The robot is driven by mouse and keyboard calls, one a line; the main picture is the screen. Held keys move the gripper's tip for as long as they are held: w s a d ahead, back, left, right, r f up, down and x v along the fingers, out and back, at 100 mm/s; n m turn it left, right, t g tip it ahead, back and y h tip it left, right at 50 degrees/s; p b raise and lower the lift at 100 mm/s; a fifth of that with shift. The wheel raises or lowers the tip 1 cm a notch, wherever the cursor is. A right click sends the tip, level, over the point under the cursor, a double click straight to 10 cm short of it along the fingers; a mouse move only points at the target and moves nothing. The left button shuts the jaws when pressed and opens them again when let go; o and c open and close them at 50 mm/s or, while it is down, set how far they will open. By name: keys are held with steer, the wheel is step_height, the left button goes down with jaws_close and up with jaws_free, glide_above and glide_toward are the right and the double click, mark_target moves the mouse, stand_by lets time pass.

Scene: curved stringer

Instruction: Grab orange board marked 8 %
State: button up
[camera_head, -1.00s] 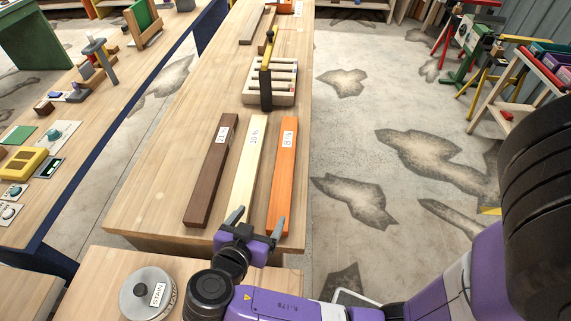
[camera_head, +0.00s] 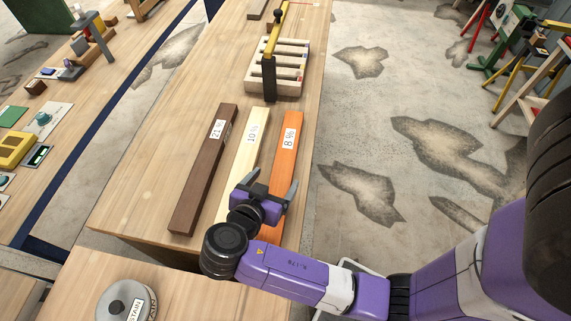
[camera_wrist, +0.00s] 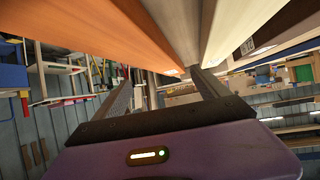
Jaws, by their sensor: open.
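The orange board (camera_head: 283,158) marked 8 % lies lengthwise on the wooden table, rightmost of three boards. My gripper (camera_head: 270,174) is open and empty, over the near part of the orange board and the pale board. Its purple body hides parts of both. In the wrist view the orange board (camera_wrist: 95,22) fills the upper left, and my gripper (camera_wrist: 160,90) shows its two fingers apart below the boards' surfaces. The pale board marked 10 % (camera_head: 245,160) is next to the orange one, with a narrow gap. The pale board (camera_wrist: 160,22) also shows in the wrist view.
The dark brown board marked 21 % (camera_head: 203,175) lies left of the pale one. A slatted wooden rack (camera_head: 290,55) with a dark-and-yellow upright stands behind the boards. A stain tin (camera_head: 125,303) is at the near left. The table's right edge is close to the orange board.

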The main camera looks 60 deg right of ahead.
mark_target(283, 169)
steer(key=p+x, duration=0.1)
steer(key=x, duration=0.5)
steer(key=shift+d+f, duration=0.15)
steer(key=shift+f, duration=0.05)
jaws_close()
